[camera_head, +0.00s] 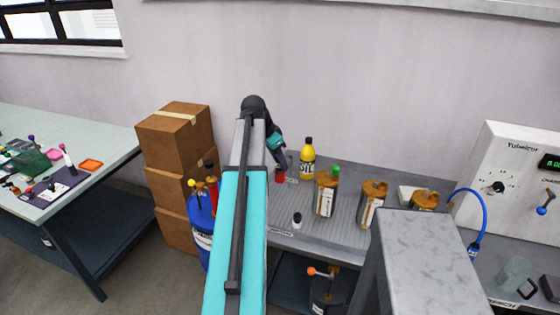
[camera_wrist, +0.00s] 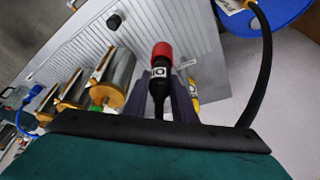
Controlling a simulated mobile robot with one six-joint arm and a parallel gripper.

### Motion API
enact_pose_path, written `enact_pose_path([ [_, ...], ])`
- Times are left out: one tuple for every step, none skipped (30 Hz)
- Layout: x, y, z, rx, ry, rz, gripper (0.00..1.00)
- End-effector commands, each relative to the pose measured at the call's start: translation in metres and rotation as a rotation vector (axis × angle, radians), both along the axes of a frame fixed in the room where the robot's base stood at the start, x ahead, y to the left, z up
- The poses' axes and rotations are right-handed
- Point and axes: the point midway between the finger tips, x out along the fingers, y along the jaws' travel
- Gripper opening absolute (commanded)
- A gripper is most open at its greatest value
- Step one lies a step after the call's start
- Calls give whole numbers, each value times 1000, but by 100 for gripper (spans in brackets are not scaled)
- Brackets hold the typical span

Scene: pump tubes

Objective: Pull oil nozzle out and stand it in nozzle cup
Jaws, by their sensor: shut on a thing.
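My gripper (camera_wrist: 172,98) is shut on the dark oil nozzle (camera_wrist: 160,90), which has a small white mark on it. A red cup-like cylinder (camera_wrist: 162,52) lies in line with the nozzle's far end; it also shows in the head view (camera_head: 280,176), directly below my gripper (camera_head: 277,150), at the bench's back left. I cannot tell whether the nozzle's tip is inside the red piece or only in front of it. A black hose (camera_wrist: 262,70) curves from the blue drum (camera_head: 201,225) toward my wrist.
A yellow oil bottle (camera_head: 307,160) and several amber-topped canisters (camera_head: 326,195) stand right of the red piece. A small black-capped bottle (camera_head: 297,220) stands nearer the bench's front. Stacked cardboard boxes (camera_head: 175,130) stand left. The grey bench (camera_head: 345,240) has bare room in front.

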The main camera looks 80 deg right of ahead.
Motion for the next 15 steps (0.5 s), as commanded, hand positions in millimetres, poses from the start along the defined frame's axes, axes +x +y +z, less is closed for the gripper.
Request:
enact_pose_path([
  [0,0,-1,0,0,0,0],
  [0,0,-2,0,0,0,0],
  [0,0,-2,0,0,0,0],
  [0,0,-3,0,0,0,0],
  [0,0,-3,0,0,0,0],
  [0,0,-4,0,0,0,0],
  [0,0,-4,0,0,0,0],
  [0,0,-5,0,0,0,0],
  [0,0,-5,0,0,0,0],
  [0,0,-6,0,0,0,0],
  [0,0,-6,0,0,0,0],
  [0,0,-6,0,0,0,27],
  [0,0,-6,0,0,0,32],
  [0,0,-6,0,0,0,38],
  [0,0,-6,0,0,0,44],
])
